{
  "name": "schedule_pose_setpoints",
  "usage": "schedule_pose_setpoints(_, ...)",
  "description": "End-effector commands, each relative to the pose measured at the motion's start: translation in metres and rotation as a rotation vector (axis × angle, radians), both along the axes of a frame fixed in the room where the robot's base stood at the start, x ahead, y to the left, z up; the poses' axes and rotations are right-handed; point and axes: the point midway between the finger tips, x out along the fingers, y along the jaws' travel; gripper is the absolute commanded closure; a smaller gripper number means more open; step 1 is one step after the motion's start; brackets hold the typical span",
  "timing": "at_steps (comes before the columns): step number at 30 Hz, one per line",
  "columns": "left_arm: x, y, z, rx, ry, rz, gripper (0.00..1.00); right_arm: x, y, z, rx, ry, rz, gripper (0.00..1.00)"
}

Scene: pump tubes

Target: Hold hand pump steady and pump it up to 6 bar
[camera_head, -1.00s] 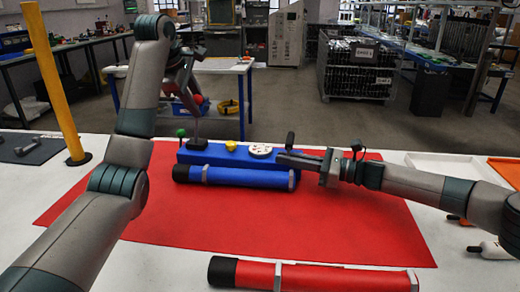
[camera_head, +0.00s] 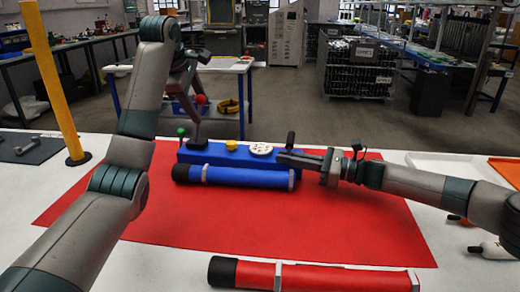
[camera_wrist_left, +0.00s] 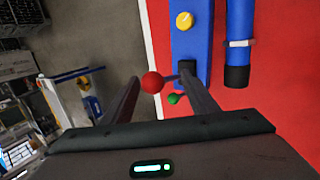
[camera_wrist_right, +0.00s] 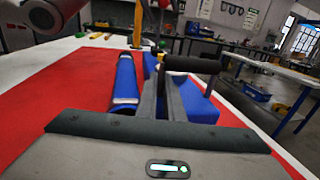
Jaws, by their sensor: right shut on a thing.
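The blue hand pump (camera_head: 240,174) lies on a red mat, with a yellow knob (camera_head: 231,146), a white gauge (camera_head: 261,149) and a green ball (camera_head: 181,132). The gauge reading is too small to tell. A lever with a red ball (camera_head: 201,99) rises at the pump's left end. My left gripper (camera_wrist_left: 160,82) is open, with the red ball (camera_wrist_left: 152,82) by its left fingertip; contact is unclear. My right gripper (camera_head: 288,157) is shut on the black handle (camera_head: 290,139) at the pump's right end. That handle crosses its fingers in the right wrist view (camera_wrist_right: 190,64).
A red tube (camera_head: 325,276) lies at the table's front edge. A yellow post (camera_head: 54,80) stands at the left beside a dark mat (camera_head: 30,150). The red mat (camera_head: 330,220) is bare before the pump.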

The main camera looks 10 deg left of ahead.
Motion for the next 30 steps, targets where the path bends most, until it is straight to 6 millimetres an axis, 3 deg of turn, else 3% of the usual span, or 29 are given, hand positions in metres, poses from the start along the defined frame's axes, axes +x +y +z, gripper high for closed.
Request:
schedule_pose_setpoints(11,-0.002,0.0,0.009,0.002,-0.01,-0.002,0.47,-0.001,0.002,-0.001,-0.002,0.0,0.002,1.0)
schedule_pose_setpoints(30,-0.028,0.004,0.054,0.001,-0.011,-0.001,0.47,-0.002,0.002,-0.002,-0.003,0.002,0.004,1.0)
